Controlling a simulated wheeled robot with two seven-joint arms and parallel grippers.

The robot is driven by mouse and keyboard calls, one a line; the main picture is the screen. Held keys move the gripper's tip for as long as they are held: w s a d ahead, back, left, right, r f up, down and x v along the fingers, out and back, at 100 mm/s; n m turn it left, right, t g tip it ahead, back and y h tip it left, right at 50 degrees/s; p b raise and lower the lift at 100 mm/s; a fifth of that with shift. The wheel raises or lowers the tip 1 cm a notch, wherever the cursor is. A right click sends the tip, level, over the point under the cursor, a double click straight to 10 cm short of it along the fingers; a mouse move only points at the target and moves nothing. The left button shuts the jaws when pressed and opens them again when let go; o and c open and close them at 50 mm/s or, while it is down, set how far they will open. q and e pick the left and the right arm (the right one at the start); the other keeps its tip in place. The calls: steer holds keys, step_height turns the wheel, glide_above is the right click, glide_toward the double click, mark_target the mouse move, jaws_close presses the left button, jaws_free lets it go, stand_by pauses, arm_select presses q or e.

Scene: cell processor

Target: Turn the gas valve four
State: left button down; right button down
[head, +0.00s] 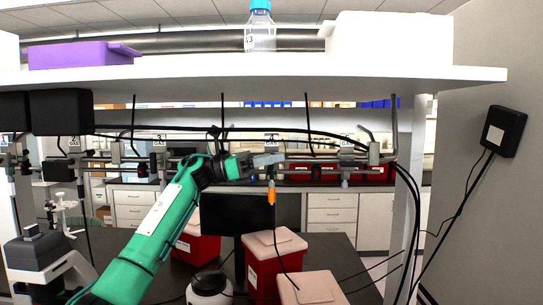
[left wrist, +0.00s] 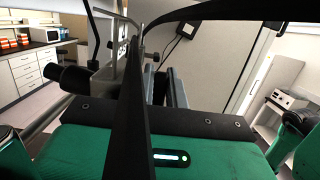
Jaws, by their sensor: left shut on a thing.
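The fingers hide most of the valve handle. An orange-tipped nozzle (head: 271,192) hangs below the gripper. In the left wrist view my left gripper (left wrist: 160,80) is partly hidden behind dark cables that cross close to the camera, so the grip itself is hard to see. My right gripper is in neither view.
A white shelf (head: 280,84) spans above the arm. Dark cables (head: 410,190) run along the rail and down the right side. Red bins with pale lids (head: 277,262) and a dark monitor (head: 232,210) stand below. A microscope (head: 42,255) is at the left.

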arm_select(q)
steer(key=y+p, duration=0.3)
steer(key=shift+d+r, duration=0.15)
steer(key=shift+d+f+y+p, duration=0.1)
steer(key=shift+f+y+p, duration=0.1)
steer(key=shift+y+p, duration=0.6)
steer(key=shift+f, duration=0.1)
steer(key=c, duration=1.7)
jaws_free()
